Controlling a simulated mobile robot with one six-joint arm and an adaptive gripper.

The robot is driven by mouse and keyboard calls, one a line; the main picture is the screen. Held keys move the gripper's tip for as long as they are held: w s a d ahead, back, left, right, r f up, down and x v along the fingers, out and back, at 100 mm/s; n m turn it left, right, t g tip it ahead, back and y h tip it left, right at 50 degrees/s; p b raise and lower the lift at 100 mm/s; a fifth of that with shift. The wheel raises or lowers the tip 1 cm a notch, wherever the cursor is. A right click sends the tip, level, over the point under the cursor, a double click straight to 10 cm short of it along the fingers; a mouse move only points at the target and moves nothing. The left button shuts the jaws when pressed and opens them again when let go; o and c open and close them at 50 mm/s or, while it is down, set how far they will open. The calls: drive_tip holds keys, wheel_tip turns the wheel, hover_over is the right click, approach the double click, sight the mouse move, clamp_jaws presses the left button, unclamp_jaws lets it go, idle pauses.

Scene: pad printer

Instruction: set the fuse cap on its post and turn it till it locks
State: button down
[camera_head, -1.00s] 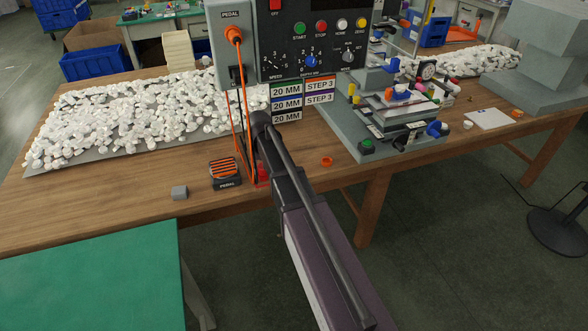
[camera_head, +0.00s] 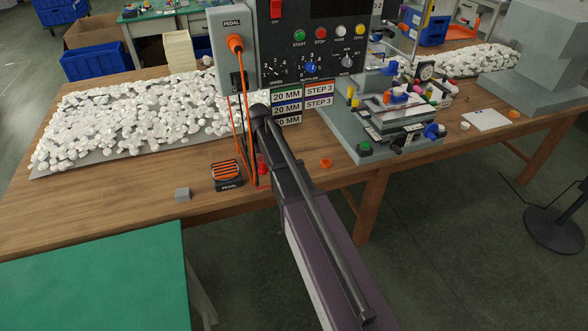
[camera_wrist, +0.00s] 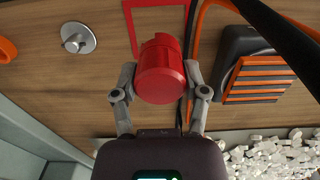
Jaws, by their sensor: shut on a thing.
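The red fuse cap (camera_wrist: 160,72) is a ribbed cylinder with a narrower far end. My gripper (camera_wrist: 161,84) is shut on it in the wrist view, one finger on each side. The cap seems to be held above the wooden table; the gap is hard to judge. A silver disc with a short upright stub (camera_wrist: 78,38), which looks like the post, is on the table to the left of the cap, apart from it. In the head view the red cap (camera_head: 262,166) shows beside my arm, which hides the gripper and the post.
A red outline (camera_wrist: 134,30) marks the table by the cap. The black pedal with orange ribs (camera_head: 227,173) and orange cables (camera_head: 245,130) are close by.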

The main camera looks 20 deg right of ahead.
drive_tip(key=shift+r+p, duration=1.05)
drive_tip(key=shift+r, duration=0.15)
drive_tip(key=shift+d, duration=0.1)
drive_tip(key=shift+d+n, duration=0.9)
drive_tip(key=shift+d+f+n, duration=0.2)
drive_tip(key=shift+d+n, duration=4.35)
drive_tip(key=shift+n, duration=0.05)
drive_tip(key=shift+f+b, duration=1.6)
drive_tip(key=shift+b, duration=0.2)
drive_tip(key=shift+f+b, duration=1.35)
drive_tip(key=shift+f, duration=0.05)
unclamp_jaws()
